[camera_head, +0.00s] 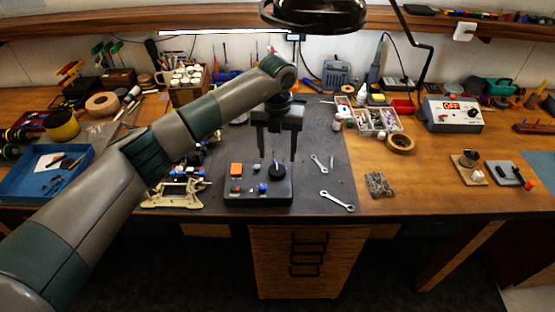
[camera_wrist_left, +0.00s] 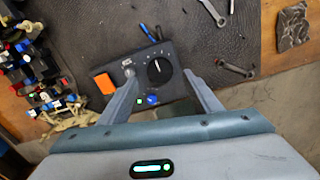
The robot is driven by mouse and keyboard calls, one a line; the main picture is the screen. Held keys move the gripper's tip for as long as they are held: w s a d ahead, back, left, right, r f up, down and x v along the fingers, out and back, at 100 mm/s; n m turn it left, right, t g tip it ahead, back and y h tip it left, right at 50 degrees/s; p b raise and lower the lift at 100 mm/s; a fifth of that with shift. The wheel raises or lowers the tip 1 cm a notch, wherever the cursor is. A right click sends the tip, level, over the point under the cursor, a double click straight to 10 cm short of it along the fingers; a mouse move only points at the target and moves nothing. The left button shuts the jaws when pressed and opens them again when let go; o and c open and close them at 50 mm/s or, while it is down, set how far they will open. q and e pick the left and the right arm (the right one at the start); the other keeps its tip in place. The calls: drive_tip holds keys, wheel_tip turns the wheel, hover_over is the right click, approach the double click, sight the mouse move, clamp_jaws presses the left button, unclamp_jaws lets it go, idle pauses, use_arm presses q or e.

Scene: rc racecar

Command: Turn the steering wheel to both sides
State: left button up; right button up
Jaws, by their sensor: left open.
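A black control box (camera_head: 258,196) lies on the dark mat at the bench's front edge. It carries a round black dial (camera_head: 277,171), which looks like the steering wheel, plus an orange square and small coloured buttons. In the left wrist view the dial (camera_wrist_left: 159,71) shows a white mark pointing towards the top of the picture. My left gripper (camera_head: 277,157) points down over the box, open and empty. In the left wrist view its fingers (camera_wrist_left: 161,78) stand on either side of the dial, seemingly apart from it. My right gripper is not in view.
A partly built car chassis (camera_head: 176,192) sits left of the box, partly behind my left arm. Wrenches (camera_head: 337,201) lie on the mat (camera_head: 325,130) to the right. A parts tray (camera_head: 376,122) and tape roll (camera_head: 400,143) are farther right. A lamp (camera_head: 313,14) hangs above.

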sight(278, 169)
use_arm(q)
wheel_tip(278, 169, down, 5)
drive_tip(key=shift+r+p, duration=0.15)
drive_tip(key=shift+p, duration=0.85)
drive_tip(key=shift+f, duration=0.55)
drive_tip(key=c, duration=1)
